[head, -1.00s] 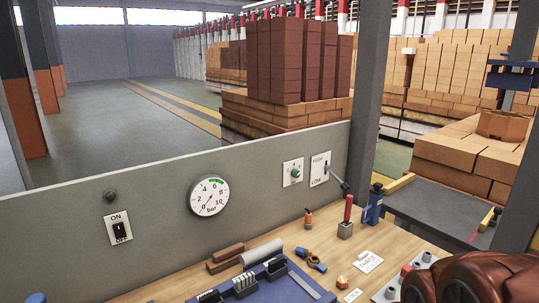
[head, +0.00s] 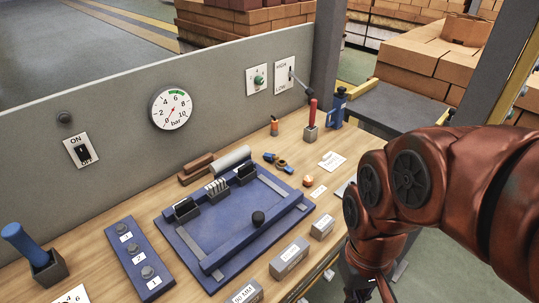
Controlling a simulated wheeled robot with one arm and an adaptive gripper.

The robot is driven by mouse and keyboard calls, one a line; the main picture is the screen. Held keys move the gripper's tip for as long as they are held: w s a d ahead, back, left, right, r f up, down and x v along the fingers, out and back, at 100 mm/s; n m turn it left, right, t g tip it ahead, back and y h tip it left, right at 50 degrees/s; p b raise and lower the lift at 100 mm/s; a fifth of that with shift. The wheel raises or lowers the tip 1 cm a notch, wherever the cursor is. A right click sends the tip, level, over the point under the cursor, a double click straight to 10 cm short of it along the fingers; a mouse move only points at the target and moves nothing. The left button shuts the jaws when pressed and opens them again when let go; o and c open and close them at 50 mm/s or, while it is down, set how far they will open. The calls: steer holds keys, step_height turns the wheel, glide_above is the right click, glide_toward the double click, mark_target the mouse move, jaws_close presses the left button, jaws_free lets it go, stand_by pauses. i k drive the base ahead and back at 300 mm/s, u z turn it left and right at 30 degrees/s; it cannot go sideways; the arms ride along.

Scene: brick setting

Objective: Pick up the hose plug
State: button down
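No piece is plainly marked as the hose plug, and I cannot tell for sure which one it is. A small orange-brass piece (head: 308,181) lies on the wooden bench near a small white label. A blue piece with an orange-brass ring (head: 278,161) lies farther back, next to the grey cylinder. Both lie loose, with nothing touching them. My red arm comes in from the right and bends down at the bottom edge, to the right of both pieces. My gripper's fingers do not show, so its state is hidden.
A blue fixture board (head: 235,268) fills the middle of the bench. Grey blocks (head: 289,257) stand along its front. A red-handled tool (head: 312,118) and a blue bottle-like item (head: 338,105) stand at the back. A grey panel with a gauge (head: 170,107) closes the rear.

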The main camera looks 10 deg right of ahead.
mark_target(267, 156)
steer(key=u, duration=3.8)
steer(key=k, duration=1.35)
steer(key=z, duration=1.6)
steer(key=i, duration=0.55)
steer(key=z, duration=0.05)
